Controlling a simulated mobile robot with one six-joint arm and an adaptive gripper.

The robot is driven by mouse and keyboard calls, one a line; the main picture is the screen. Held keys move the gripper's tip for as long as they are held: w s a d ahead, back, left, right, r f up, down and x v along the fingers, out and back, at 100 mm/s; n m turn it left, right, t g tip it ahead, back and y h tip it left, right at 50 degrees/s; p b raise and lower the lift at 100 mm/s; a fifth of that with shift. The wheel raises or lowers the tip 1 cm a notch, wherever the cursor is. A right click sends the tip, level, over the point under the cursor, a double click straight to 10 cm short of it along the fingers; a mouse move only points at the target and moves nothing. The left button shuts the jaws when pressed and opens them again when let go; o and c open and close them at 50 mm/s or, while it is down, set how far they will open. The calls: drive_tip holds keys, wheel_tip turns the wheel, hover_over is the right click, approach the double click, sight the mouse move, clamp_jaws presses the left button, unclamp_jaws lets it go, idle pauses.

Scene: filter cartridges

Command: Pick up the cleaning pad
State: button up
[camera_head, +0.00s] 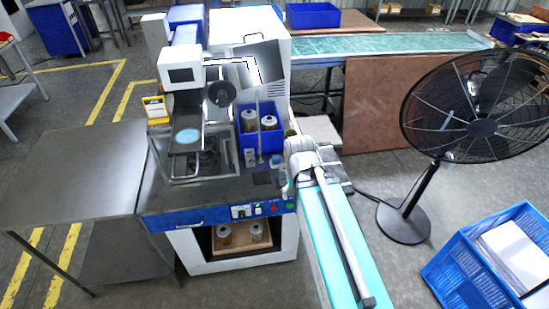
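No item is clearly recognisable as the cleaning pad. A round pale blue disc (187,136) lies on a grey plate of the bench machine, below its white box-shaped head (181,68). A small dark flat square (262,177) lies on the machine's dark work surface, in front of the blue bin (262,138). I cannot tell whether either one is the pad. My gripper is not in view.
Cartridge-like cylinders stand in the blue bin and in a tray (241,247) below the machine. A teal conveyor (327,255) runs along its right. A bare metal table (75,168) is at left. A black fan (478,125) and a blue crate (462,270) stand at right.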

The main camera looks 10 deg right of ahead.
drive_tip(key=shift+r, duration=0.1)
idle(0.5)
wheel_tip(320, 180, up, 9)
drive_tip(key=p, duration=0.8)
drive_tip(key=shift+p, duration=0.4)
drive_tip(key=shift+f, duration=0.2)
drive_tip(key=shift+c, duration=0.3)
